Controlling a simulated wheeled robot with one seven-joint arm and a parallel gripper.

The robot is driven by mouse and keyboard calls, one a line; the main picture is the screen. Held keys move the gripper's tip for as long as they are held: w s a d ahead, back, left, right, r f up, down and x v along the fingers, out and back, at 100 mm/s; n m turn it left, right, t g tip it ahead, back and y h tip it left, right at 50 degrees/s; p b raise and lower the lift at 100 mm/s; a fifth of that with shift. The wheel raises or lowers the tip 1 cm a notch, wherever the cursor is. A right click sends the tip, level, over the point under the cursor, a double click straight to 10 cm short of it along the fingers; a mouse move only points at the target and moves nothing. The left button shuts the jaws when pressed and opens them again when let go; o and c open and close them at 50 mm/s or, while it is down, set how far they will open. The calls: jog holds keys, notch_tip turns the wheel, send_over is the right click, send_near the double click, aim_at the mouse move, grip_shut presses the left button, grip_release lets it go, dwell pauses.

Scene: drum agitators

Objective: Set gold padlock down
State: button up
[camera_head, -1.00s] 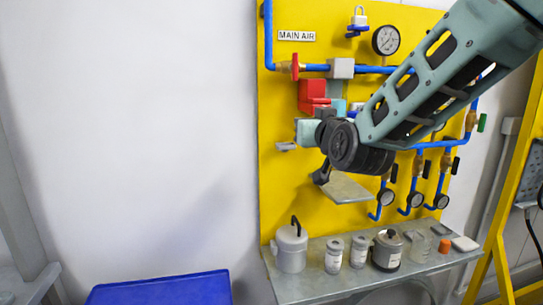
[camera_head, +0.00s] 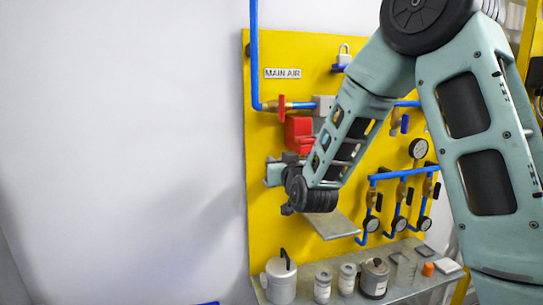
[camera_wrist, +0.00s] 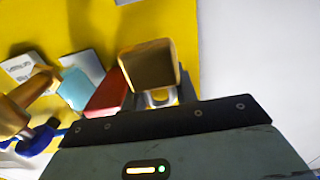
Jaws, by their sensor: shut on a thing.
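The gold padlock (camera_wrist: 149,66) shows in the wrist view as a brownish-gold block just beyond the dark edge of my gripper's housing. A pale curved part, which looks like its shackle, lies below it. My gripper (camera_head: 274,174) is shut on the padlock, in front of the yellow panel's left part in the head view. The padlock cannot be made out in the head view. The fingertips are mostly hidden in the wrist view.
A small grey shelf (camera_head: 335,226) juts from the yellow panel (camera_head: 262,215) below my wrist. A red box (camera_head: 298,133) is close above the gripper. The bench (camera_head: 405,295) below carries a white pot (camera_head: 279,281), canisters and small items. Blue pipes and gauges lie right.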

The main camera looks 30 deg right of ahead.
jog(key=w+p, duration=0.1)
jog(key=w, duration=0.2)
jog(key=w+d+p, duration=0.1)
jog(key=w, duration=0.2)
jog(key=shift+w+d+r, duration=0.1)
jog(key=shift+w+d, duration=0.1)
jog(key=shift+w, duration=0.1)
jog(key=f+p, duration=0.1)
jog(key=f, duration=0.1)
jog(key=f+p, duration=0.1)
jog(key=p, duration=0.1)
jog(key=shift+w+f, duration=0.35)
jog(key=shift+w, duration=0.05)
jog(key=shift+f, duration=0.15)
jog(key=o, duration=1.1)
